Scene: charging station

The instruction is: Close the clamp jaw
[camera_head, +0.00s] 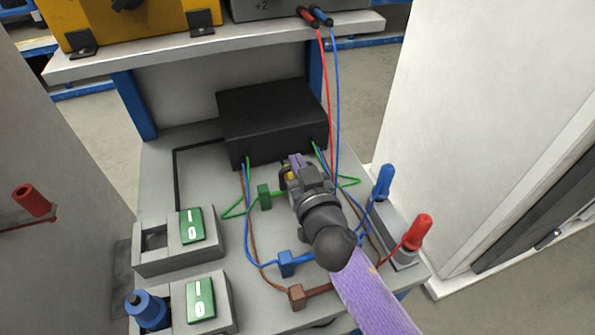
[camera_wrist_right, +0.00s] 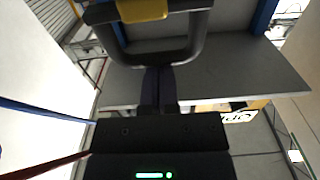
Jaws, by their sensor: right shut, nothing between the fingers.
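My right gripper (camera_head: 297,162) is in front of the black box on the bench, its fingers pressed together and empty. In the right wrist view its dark fingers (camera_wrist_right: 158,88) point up toward a black loop-shaped part (camera_wrist_right: 185,50) with a yellow piece (camera_wrist_right: 142,10). A dark loop with a yellow bit (camera_head: 287,172) shows beside the fingers in the head view, partly hidden by the gripper. It may be the clamp jaw, but I cannot tell whether it is open or whether the fingers touch it. My left gripper is not in view.
A black box (camera_head: 270,115) sends green, blue and brown wires across the grey bench. Blue (camera_head: 385,180) and red (camera_head: 418,232) probes stand in a grey holder at right. Green-labelled switch boxes (camera_head: 192,227) stand at left. A shelf (camera_head: 230,42) overhangs the back.

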